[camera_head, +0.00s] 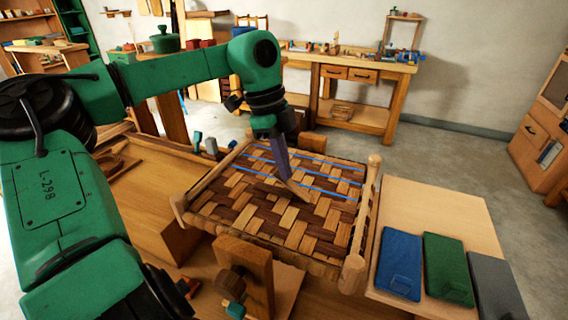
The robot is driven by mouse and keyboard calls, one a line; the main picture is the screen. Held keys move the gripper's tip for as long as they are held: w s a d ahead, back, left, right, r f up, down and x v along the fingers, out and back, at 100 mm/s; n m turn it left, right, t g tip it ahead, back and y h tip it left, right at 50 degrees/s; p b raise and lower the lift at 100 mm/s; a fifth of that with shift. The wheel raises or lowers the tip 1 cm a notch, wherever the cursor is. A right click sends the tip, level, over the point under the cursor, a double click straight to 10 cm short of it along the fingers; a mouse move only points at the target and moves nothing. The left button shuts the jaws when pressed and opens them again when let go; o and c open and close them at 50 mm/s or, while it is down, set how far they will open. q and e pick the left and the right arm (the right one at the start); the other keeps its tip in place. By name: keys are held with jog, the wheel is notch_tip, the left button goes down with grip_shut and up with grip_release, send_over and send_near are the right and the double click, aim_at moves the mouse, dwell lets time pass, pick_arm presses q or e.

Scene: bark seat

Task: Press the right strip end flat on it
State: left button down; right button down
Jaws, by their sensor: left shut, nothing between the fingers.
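The woven bark seat (270,218) lies on the bench in a wooden frame with rounded posts. Its strips alternate light and dark brown. Thin blue lines run across its far half. My left gripper (285,178) comes down from above over the seat's middle right, its fingers shut and empty. A light strip end (299,189) shows just at the fingertips and looks slightly tilted. I cannot tell whether the fingers touch it. My left wrist hides part of the seat's far edge. My right gripper is out of view.
A light board (440,215) right of the seat carries blue (399,263), green (447,268) and grey (494,285) pads. A wooden clamp block (245,275) stands at the near edge. Small blocks (211,146) stand beyond the seat's left. A workbench (350,75) is against the wall.

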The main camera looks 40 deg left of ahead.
aim_at(285, 192)
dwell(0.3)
pick_arm(q)
jog(key=shift+a+f+h+b, duration=0.2)
jog(key=shift+h+b, duration=0.1)
jog(key=shift+b, duration=0.2)
jog(key=shift+s+a+f+h+b, duration=0.2)
jog(key=shift+f+h+b, duration=0.35)
jog(key=shift+b, duration=0.45)
jog(key=f+h+b, duration=0.1)
jog(key=b, duration=0.2)
jog(key=a+f+t+h+b, duration=0.1)
jog(key=b, duration=0.2)
jog(key=a+f+h+b, duration=0.1)
jog(key=h+b, duration=0.1)
jog(key=b, duration=0.1)
jog(key=shift+s+t, duration=0.25)
jog(key=shift+t, duration=0.15)
jog(key=shift+h+b, duration=0.25)
jog(key=shift+b, duration=0.15)
jog(key=shift+r, duration=0.1)
